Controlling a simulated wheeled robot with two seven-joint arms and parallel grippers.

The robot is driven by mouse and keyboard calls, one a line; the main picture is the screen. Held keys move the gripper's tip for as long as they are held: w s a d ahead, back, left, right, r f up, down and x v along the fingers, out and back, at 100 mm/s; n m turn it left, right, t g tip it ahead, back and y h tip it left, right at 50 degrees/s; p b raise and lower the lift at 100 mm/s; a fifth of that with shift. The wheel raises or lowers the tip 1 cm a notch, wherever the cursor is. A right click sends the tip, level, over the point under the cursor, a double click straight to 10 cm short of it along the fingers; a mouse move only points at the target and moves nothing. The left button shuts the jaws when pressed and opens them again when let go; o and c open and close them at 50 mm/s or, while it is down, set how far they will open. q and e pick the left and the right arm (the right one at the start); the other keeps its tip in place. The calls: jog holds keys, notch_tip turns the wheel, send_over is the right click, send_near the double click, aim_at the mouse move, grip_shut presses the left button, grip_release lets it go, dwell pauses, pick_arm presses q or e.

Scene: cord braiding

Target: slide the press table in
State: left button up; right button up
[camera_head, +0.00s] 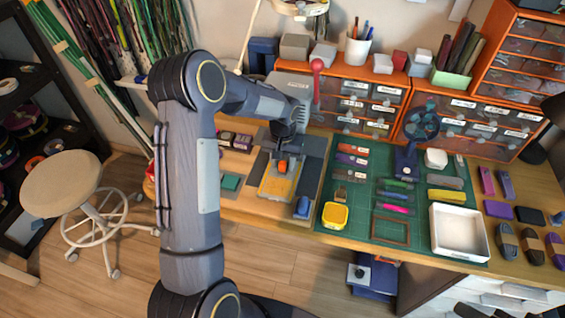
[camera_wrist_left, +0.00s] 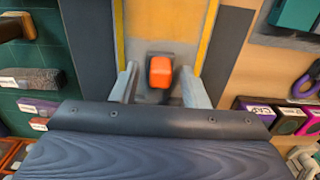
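The press (camera_head: 292,90) is a grey machine with a red-knobbed lever, at the back of the bench in the head view. My left gripper (camera_head: 285,150) is over the table at the knob. In the wrist view its two fingers (camera_wrist_left: 158,84) stand on either side of the knob, with a gap on each side. My right gripper is not in view.
Orange drawer units (camera_head: 361,104) stand behind. A stool (camera_head: 62,184) stands at left.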

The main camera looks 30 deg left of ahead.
pick_arm(q)
notch_tip(320, 180, up, 8)
jog(key=shift+f, duration=0.15)
dwell(0.6)
jog(key=shift+s+r, duration=0.25)
jog(key=shift+r, duration=0.1)
jog(key=s+d+r+t+h, duration=0.1)
jog(key=s+r, duration=0.5)
jog(key=r, duration=0.1)
jog(key=s+d+r+t+h, duration=0.1)
jog(key=s+d, duration=0.3)
jog(key=s, duration=0.7)
jog(key=s+d+r+m+t+h, duration=0.1)
jog(key=s+d+r+t, duration=0.1)
jog(key=s, duration=0.9)
jog(key=shift+d+t+h, duration=0.4)
jog(key=shift+d+t, duration=0.4)
jog(key=shift+d, duration=0.15)
